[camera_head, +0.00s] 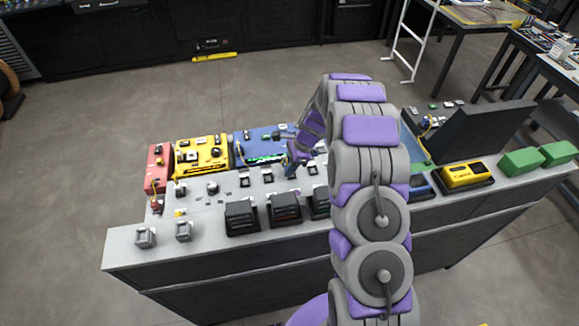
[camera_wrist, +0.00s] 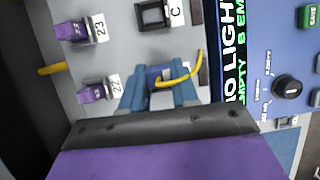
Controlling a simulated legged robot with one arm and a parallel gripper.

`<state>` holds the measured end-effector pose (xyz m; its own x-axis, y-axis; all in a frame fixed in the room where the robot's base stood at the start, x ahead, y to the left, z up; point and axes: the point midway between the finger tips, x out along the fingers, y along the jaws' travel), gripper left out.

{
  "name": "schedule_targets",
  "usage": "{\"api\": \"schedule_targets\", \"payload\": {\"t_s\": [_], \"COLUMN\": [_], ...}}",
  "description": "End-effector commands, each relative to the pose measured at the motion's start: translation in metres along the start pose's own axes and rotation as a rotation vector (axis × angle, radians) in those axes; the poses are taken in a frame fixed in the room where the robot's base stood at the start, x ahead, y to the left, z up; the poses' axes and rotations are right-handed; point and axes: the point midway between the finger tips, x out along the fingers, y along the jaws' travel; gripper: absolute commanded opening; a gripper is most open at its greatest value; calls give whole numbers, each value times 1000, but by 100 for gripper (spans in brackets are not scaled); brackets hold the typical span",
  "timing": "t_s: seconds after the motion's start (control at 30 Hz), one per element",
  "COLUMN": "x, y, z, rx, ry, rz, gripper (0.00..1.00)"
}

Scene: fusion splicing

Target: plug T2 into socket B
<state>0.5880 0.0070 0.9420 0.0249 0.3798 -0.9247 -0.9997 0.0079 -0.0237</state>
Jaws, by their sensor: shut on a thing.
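My gripper (camera_wrist: 160,88) has its two blue-grey fingers shut on a blue plug (camera_wrist: 167,73) with a yellow cable looping off to the right. I take it as T2, but no label on it is readable. It is held close over the grey panel, below a black square socket (camera_wrist: 154,14) marked C. Socket B cannot be made out; the gripper and plug cover the panel there. I cannot tell whether the plug is seated or above the surface. In the head view my gripper (camera_head: 291,162) is over the bench beside the blue device.
Two purple connectors (camera_wrist: 72,31) (camera_wrist: 91,93) stand left of the gripper by tags 23 and 22. A blue device (camera_head: 262,146) with a lit display borders the sockets. Yellow (camera_head: 201,155) and red (camera_head: 157,168) units stand left; black boxes (camera_head: 242,217) line the front.

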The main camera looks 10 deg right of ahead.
Motion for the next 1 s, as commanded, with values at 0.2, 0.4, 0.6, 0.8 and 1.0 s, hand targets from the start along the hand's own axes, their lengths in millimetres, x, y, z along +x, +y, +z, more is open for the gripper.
{"api": "schedule_targets", "payload": {"t_s": [0.2, 0.4, 0.6, 0.8, 1.0], "x": [19, 17, 15, 13, 3], "y": [15, 13, 10, 8, 7], "z": [-8, -8, -7, -7, -6], "rx": [2, 1, 1, 0, -1], "ry": [6, 8, 8, 9, 9], "rz": [45, 37, 30, 23, 15], "gripper": [48, 60, 60, 59, 59]}}
